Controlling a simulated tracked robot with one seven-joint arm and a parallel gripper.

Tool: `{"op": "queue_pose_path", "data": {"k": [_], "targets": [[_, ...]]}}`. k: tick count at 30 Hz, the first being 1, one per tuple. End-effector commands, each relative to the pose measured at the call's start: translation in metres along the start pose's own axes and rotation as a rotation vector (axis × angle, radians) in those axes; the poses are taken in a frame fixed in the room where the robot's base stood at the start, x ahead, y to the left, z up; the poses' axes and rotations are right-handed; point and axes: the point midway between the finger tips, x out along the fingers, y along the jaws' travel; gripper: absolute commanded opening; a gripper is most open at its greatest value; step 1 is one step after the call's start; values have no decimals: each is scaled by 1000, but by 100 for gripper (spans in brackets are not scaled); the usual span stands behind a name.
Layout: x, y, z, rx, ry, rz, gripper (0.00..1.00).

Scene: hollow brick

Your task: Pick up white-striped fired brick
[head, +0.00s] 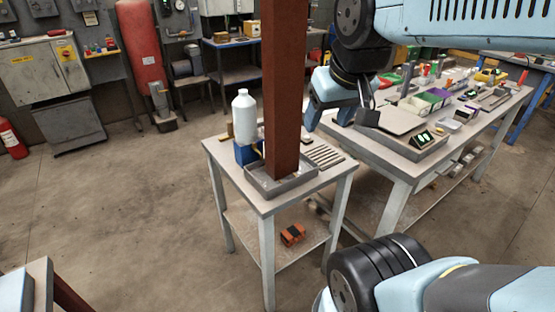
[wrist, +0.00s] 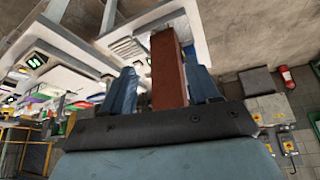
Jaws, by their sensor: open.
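I cannot make out white stripes on any brick in either view. A tall, plain red-brown block (head: 286,90) stands upright in a shallow grey tray (head: 254,183) on the small table and runs out of the top of the head view. The red-brown block also shows in the wrist view (wrist: 168,70), lined up between my fingers. My gripper (head: 338,116) is open, to the right of the block in the head view. Its two blue fingers stand apart in the wrist view (wrist: 163,88). Contact with the block cannot be told, and nothing is clearly held.
A white bottle (head: 245,117) and a blue box (head: 246,152) stand left of the block. A slatted grey piece (head: 325,156) lies to its right. A small orange-and-dark object (head: 292,235) is on the lower shelf. A cluttered workbench (head: 370,148) stands at right; floor at left is clear.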

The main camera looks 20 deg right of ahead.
Motion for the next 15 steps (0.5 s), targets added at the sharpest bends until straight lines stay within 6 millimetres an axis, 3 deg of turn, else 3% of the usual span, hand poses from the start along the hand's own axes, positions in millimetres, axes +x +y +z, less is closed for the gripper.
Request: {"op": "queue_pose_path", "data": {"k": [8, 15], "targets": [[38, -8, -16, -235, -208, 102, 88], [78, -6, -34, -499, -411, 205, 88]]}}
